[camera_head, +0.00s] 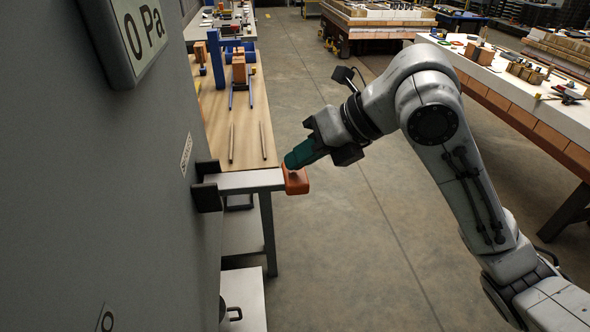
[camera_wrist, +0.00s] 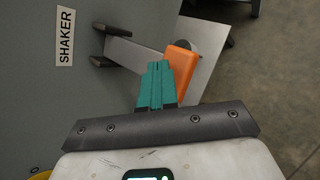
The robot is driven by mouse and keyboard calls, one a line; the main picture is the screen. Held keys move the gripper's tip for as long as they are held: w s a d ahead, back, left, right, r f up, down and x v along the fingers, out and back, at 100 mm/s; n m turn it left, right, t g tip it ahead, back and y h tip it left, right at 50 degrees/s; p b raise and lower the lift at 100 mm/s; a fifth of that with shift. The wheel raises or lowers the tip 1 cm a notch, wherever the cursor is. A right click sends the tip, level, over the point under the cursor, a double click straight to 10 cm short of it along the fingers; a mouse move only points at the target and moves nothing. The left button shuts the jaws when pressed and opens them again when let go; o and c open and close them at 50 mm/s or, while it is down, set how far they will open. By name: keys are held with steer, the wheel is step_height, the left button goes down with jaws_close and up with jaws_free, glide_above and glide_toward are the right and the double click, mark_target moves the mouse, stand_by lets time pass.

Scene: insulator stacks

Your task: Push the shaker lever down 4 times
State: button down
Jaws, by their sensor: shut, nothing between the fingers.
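The shaker lever (camera_head: 245,181) is a light grey bar that sticks out to the right from a dark bracket on the grey cabinet wall, roughly level in the head view. Its orange end grip (camera_head: 296,181) is at the bar's right end. In the wrist view the lever (camera_wrist: 137,54) and its orange grip (camera_wrist: 183,60) lie just beyond my fingers. My gripper (camera_head: 290,162) has teal fingers, shut and empty, with the tips at the top of the orange grip. Whether they touch it I cannot tell. The gripper also shows in the wrist view (camera_wrist: 158,68).
The grey cabinet (camera_head: 90,180) fills the left side, with a "0 Pa" display (camera_head: 143,30) and a SHAKER label (camera_wrist: 66,38). A wooden workbench (camera_head: 215,110) stands behind the lever. The floor (camera_head: 350,240) to the right is clear up to another bench (camera_head: 540,130).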

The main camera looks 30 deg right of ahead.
mark_target(301, 177)
steer(key=shift+f+b, duration=2.3)
steer(key=shift+b, duration=0.05)
stand_by(2.1)
steer(key=shift+r, duration=0.15)
stand_by(0.4)
steer(key=shift+r+p, duration=1.7)
steer(key=shift+r, duration=1.25)
steer(key=shift+r+p, duration=1.55)
steer(key=shift+r, duration=0.95)
